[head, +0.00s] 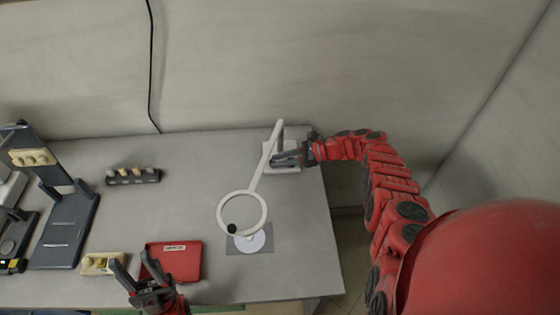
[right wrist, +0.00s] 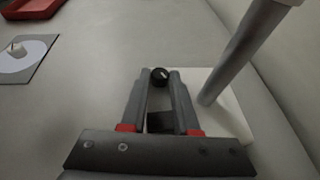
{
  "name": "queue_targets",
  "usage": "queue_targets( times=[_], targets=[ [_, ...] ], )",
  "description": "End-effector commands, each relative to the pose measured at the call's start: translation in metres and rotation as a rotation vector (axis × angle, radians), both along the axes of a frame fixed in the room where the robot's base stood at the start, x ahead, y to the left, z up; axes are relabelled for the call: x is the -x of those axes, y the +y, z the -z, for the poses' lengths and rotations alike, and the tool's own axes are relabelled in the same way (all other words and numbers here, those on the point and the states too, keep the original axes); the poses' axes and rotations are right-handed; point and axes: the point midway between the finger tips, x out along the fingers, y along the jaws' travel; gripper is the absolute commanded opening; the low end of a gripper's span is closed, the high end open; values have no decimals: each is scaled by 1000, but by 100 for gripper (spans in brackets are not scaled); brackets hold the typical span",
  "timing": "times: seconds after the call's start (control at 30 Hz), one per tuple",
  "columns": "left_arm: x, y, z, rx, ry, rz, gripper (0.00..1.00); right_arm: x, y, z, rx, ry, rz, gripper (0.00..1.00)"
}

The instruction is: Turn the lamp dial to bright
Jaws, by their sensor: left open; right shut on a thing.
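The white lamp (head: 254,178) stands at the table's right end, with its ring head leaning toward the front and its pale base (head: 293,165) at the back. The base also shows in the right wrist view (right wrist: 228,118). The dial is a small black knob with a light mark (right wrist: 160,76) on the base. My right gripper (head: 275,159) is shut on the dial; in the right wrist view its fingertips (right wrist: 160,74) sit on either side of it. My left gripper (head: 135,262) is open and empty near the front edge, away from the lamp.
A red tray (head: 185,262) and a cream block with knobs (head: 92,265) lie by my left gripper. A white disc (head: 262,244) on a grey mat lies below the lamp ring. A dark rack (head: 133,179) stands behind. The table's middle is clear.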

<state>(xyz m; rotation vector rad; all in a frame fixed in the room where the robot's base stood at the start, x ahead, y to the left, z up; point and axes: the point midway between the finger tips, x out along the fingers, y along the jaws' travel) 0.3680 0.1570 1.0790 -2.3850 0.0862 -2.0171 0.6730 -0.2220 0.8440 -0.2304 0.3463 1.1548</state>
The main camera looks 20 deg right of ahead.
Motion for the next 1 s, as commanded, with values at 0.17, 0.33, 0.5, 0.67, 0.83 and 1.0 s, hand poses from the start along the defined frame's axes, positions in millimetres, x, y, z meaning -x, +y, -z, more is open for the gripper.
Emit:
queue_targets(
  times=[0.17, 0.33, 0.5, 0.67, 0.83, 1.0],
  targets=[
    [0, 0, 0, 0, 0, 0, 50, 1, 0, 1, 0, 2, -1, 0],
    [0, 0, 0, 0, 0, 0, 50, 1, 0, 1, 0, 2, -1, 44],
    [0, 0, 0, 0, 0, 0, 50, 0, 0, 1, 0, 2, -1, 59],
    [0, 0, 0, 0, 0, 0, 50, 0, 0, 0, -1, 1, -1, 59],
    [0, 0, -2, 0, 0, 0, 50, 3, -8, -4, 1, 1, 2, 59],
    [0, 0, -6, 0, 0, 0, 50, 15, -37, -17, 1, 2, 2, 59]
  ],
)
